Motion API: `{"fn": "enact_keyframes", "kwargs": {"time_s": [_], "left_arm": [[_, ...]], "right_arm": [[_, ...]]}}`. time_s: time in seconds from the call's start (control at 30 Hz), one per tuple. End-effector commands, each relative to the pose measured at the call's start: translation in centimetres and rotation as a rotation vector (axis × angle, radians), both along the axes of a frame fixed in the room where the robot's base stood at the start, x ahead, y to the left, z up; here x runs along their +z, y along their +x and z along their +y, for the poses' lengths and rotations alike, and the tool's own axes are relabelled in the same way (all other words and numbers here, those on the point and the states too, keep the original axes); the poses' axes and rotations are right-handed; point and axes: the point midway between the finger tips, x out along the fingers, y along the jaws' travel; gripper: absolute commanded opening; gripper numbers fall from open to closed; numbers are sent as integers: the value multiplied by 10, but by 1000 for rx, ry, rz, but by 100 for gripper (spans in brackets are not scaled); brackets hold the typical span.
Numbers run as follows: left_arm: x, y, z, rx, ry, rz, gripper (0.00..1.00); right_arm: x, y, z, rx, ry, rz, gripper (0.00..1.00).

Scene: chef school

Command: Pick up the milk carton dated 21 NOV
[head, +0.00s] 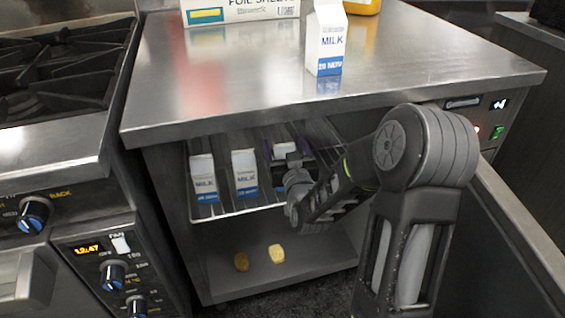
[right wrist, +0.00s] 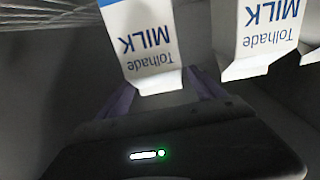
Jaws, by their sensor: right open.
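Three white-and-blue milk cartons stand on the wire shelf (head: 240,209) inside the open cabinet under the counter: a left one (head: 203,176), a middle one (head: 244,172) and a right one (head: 284,149) mostly hidden by my right gripper (head: 280,164). Their date bands are too small or covered to read. Another milk carton (head: 326,42) stands on the counter; its blue band shows a NOV date that I cannot read surely. In the right wrist view, upside down, a carton (right wrist: 150,45) appears between the open fingers of my right gripper (right wrist: 162,88); contact is unclear. My left gripper is out of view.
A second carton (right wrist: 258,35) stands close beside in the right wrist view, with part of another at the edge. The steel counter (head: 230,100) overhangs the shelf. Two yellowish lumps (head: 277,254) lie on the cabinet floor. A stove (head: 60,140) stands at left.

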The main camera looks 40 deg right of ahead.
Motion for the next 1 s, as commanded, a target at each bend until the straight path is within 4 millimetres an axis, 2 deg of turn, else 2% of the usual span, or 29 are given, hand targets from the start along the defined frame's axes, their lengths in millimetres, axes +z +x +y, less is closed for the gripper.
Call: {"fn": "enact_keyframes", "kwargs": {"time_s": [0.43, 1.0], "left_arm": [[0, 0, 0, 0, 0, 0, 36], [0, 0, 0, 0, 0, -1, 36]], "right_arm": [[0, 0, 0, 0, 0, 0, 77], [0, 0, 0, 0, 0, 0, 30]]}}
